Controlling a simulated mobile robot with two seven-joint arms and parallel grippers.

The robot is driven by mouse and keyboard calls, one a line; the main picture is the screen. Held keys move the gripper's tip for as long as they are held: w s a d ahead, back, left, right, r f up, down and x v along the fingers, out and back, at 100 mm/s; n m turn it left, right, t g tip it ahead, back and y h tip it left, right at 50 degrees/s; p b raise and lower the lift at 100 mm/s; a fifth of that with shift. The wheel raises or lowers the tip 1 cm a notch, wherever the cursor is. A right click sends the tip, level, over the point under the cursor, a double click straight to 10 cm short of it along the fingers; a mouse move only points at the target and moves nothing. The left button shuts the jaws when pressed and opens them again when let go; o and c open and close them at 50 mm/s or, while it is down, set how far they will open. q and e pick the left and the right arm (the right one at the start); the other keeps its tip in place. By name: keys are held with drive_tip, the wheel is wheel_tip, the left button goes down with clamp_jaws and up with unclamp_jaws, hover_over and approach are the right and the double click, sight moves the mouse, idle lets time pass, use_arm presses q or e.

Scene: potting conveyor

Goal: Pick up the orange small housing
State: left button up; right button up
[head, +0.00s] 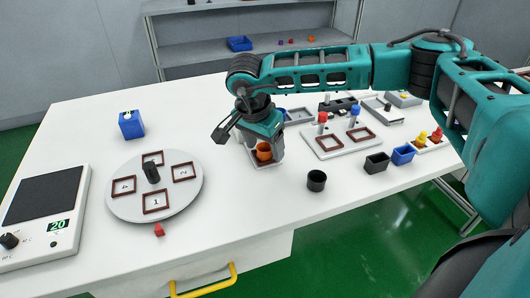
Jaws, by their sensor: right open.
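The orange small housing (264,152) is a small round cup. It stands on a small white tray (256,167) with a brown edge, near the middle of the white table. My right gripper (265,155) points down at the orange small housing, with its fingers around or just beside it. The jaws are open, and I cannot tell whether they touch the housing. The gripper body hides part of the tray and what lies behind it. My left gripper does not show.
A black cup (316,181) stands right of the tray. Fixtures with red and blue knobs (335,143) and small bins (403,154) crowd the right. Clear table lies in front.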

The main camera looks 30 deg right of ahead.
drive_tip(key=c, duration=1.2)
drive_tip(key=shift+r, duration=0.1)
